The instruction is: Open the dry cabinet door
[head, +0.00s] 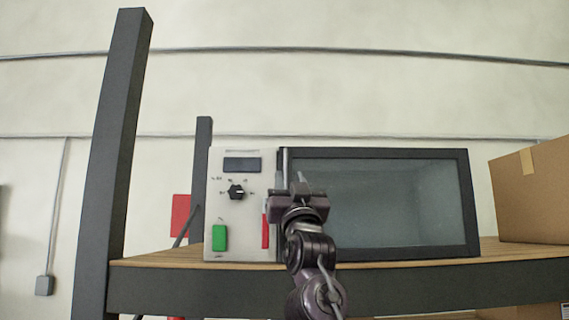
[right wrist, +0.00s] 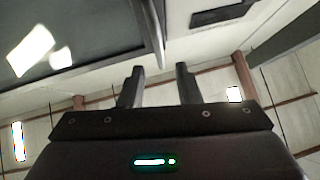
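The dry cabinet (head: 240,203) stands on a shelf, with a white control panel on its left and a dark-framed glass door (head: 405,205) on its right. The door looks shut. A light vertical handle (head: 285,164) runs along the door's left edge; its lower part is hidden behind my right gripper (head: 300,184). In the right wrist view the handle (right wrist: 154,32) shows ahead of the fingertips, in line with the gap between them. My right gripper (right wrist: 158,78) is open, with nothing visible between its fingers. My left gripper is in neither view.
The panel carries a black knob (head: 237,192), a green switch (head: 219,238) and a red one (head: 265,231) beside my gripper. A cardboard box (head: 533,193) stands right of the cabinet. A dark shelf post (head: 113,160) rises at left. The wooden shelf (head: 150,261) is bare at left.

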